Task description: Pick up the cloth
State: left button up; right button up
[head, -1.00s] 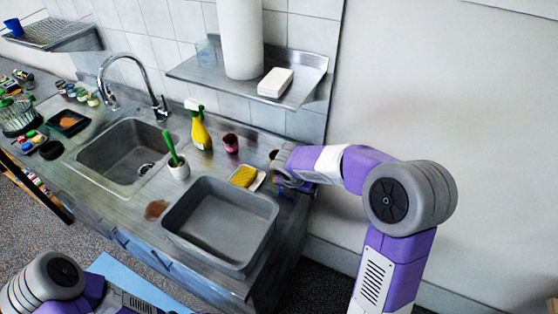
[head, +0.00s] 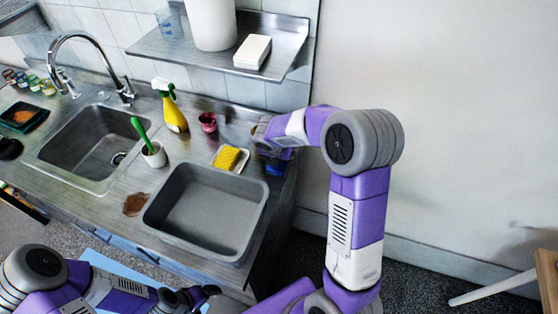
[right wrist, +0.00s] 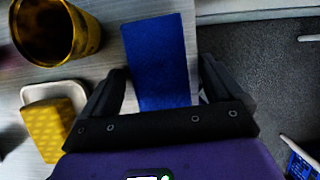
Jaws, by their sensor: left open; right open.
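A blue cloth (right wrist: 160,60) lies flat on the counter near its right edge in the right wrist view. In the head view only a small blue part of it (head: 275,167) shows beneath my right gripper. My right gripper (right wrist: 158,88) is open, with one finger on each side of the cloth's near part; I cannot tell whether they touch it. In the head view my right arm partly hides this gripper. My left gripper (head: 212,291) is open and empty, low in front of the counter and away from the cloth.
A yellow sponge (head: 226,158) on a white dish sits left of the cloth. A golden cup (right wrist: 57,28) stands close by. A grey basin (head: 202,212) is in front. A spray bottle (head: 171,110) and a maroon cup (head: 208,122) stand behind. A shelf (head: 215,57) hangs above.

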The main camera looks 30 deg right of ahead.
jog(key=c, duration=1.1)
jog(key=shift+o, duration=0.2)
jog(key=shift+r, duration=0.15)
jog(key=shift+r, duration=0.5)
jog(key=r, duration=0.1)
jog(key=p, duration=0.1)
jog(key=r, duration=0.1)
jog(key=shift+s+d+r, duration=0.25)
jog(key=shift+s+r, duration=0.05)
jog(key=s+d, duration=0.3)
jog(key=s, duration=0.1)
jog(key=s+d+p, duration=0.1)
jog(key=s+d, duration=0.3)
jog(key=s+d+p, duration=0.1)
jog(key=s+d, duration=0.3)
jog(key=s, duration=0.1)
jog(key=shift+d+f, duration=0.1)
jog(key=shift+f, duration=0.05)
jog(key=shift+c, duration=1.1)
jog(key=o, duration=0.6)
jog(key=c, duration=0.3)
